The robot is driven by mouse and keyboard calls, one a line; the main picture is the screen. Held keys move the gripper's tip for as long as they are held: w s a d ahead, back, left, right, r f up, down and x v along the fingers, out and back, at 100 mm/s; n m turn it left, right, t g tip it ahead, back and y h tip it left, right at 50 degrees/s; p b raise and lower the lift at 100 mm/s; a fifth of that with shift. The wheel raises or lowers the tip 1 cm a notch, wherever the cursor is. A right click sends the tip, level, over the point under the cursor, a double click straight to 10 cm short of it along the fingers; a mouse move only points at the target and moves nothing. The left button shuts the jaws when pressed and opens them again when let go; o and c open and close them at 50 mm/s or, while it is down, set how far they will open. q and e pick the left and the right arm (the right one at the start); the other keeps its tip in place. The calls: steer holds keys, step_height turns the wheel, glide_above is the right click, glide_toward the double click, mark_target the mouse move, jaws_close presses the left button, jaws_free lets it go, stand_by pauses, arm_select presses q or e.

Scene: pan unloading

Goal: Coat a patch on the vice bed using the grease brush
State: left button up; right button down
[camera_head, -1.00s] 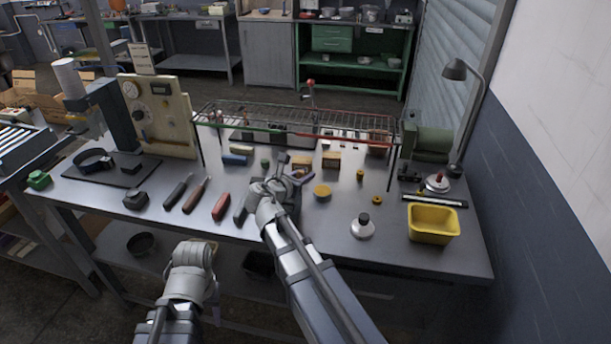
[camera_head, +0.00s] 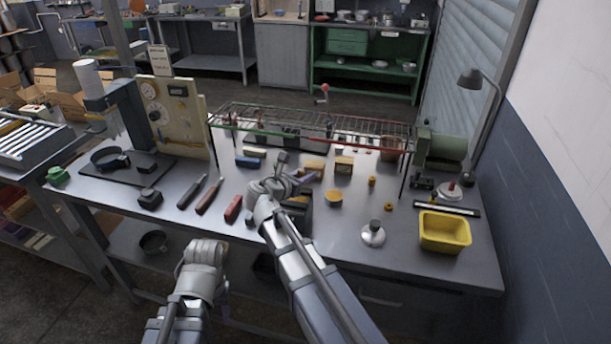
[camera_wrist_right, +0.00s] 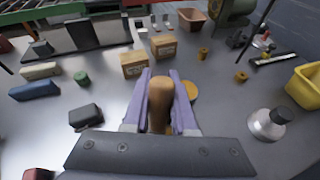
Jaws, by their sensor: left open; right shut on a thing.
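My right gripper (camera_head: 290,182) is over the middle of the bench. In the right wrist view its pale purple fingers (camera_wrist_right: 160,112) are shut on a brown wooden handle (camera_wrist_right: 161,92), which I take for the grease brush. Its bristles are hidden. A low dark metal form with an upright block (camera_wrist_right: 85,33), perhaps the vice, lies ahead near the rack; I cannot be sure which surface is the vice bed. My left gripper (camera_head: 206,250) hangs in front of the bench's near edge, apart from everything and open, though its fingers are mostly hidden.
Two cardboard-coloured boxes (camera_wrist_right: 163,46), a yellow-brown round tin (camera_head: 333,198) and a knobbed weight (camera_head: 373,233) stand around my right gripper. A wire rack (camera_head: 315,122) spans behind. A yellow bin (camera_head: 445,232) stands at right, handled tools (camera_head: 210,195) lie left.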

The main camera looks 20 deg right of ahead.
steer(key=shift+r+p, duration=2)
steer(key=shift+r, duration=0.4)
step_height(320, 180, up, 3)
steer(key=p, duration=0.3)
